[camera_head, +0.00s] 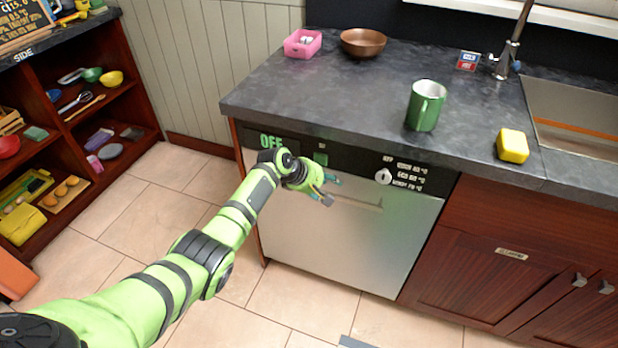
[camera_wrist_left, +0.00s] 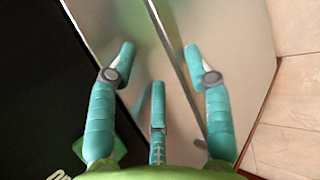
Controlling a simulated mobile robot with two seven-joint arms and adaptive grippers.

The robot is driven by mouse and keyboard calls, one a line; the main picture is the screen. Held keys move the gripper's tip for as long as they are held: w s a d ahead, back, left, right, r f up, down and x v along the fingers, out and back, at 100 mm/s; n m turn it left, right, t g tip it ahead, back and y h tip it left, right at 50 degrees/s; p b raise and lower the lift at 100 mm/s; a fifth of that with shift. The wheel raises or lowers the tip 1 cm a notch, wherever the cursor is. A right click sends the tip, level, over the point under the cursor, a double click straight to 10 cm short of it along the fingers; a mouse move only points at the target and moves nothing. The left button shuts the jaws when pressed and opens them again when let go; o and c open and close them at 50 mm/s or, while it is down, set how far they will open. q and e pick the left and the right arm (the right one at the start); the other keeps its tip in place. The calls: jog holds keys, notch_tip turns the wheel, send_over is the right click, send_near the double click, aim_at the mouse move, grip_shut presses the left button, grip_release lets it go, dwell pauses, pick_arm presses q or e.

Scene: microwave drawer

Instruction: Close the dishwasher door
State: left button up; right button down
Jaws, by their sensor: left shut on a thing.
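The dishwasher door (camera_head: 350,245) is a pale steel panel under the dark counter. It stands upright and looks about level with the cabinet front; I cannot tell whether a small gap is left. A dark control strip (camera_head: 352,168) with a knob runs along its top. My left gripper (camera_head: 325,188) is at the upper part of the door, shut on the door handle (camera_head: 362,204). In the left wrist view, its teal fingers (camera_wrist_left: 165,70) lie on both sides of the thin handle bar (camera_wrist_left: 178,55), with the steel door panel behind. My right gripper is not in view.
A green mug (camera_head: 425,106), a yellow sponge (camera_head: 513,146), a pink box (camera_head: 303,43) and a brown bowl (camera_head: 363,42) stand on the counter (camera_head: 320,95). Wooden cabinets (camera_head: 510,250) are at right, a shelf (camera_head: 105,125) at left. The tiled floor (camera_head: 160,210) between is clear.

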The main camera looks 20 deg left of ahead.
pick_arm(q)
jog(key=v, duration=1)
jog(key=shift+s, duration=0.15)
jog(key=s+a+f+m+g+y+p, duration=0.1)
jog(key=s+f+m, duration=0.1)
jog(key=s+f, duration=0.6)
jog(key=s+a+f+m+g+y, duration=0.15)
jog(key=s+f, duration=0.25)
jog(key=f, duration=0.7)
jog(key=s+a+f+m+y+p, duration=0.1)
jog(key=s+f+m, duration=0.3)
jog(key=f, duration=0.6)
jog(key=s+f+m+g, duration=0.1)
jog(key=s+f+m, duration=0.2)
jog(key=s, duration=0.9)
jog(key=s+d+f+m+g+y+p, duration=0.1)
jog(key=s+f+m, duration=0.3)
jog(key=s, duration=0.9)
jog(key=s+d+f+m+g, duration=0.1)
jog(key=s+f+m, duration=0.3)
jog(key=s, duration=0.9)
notch_tip(320, 180, down, 2)
jog(key=shift+f+p, duration=0.1)
jog(key=shift+p, duration=0.3)
jog(key=shift+d+y, duration=0.1)
jog(key=shift+y, duration=0.15)
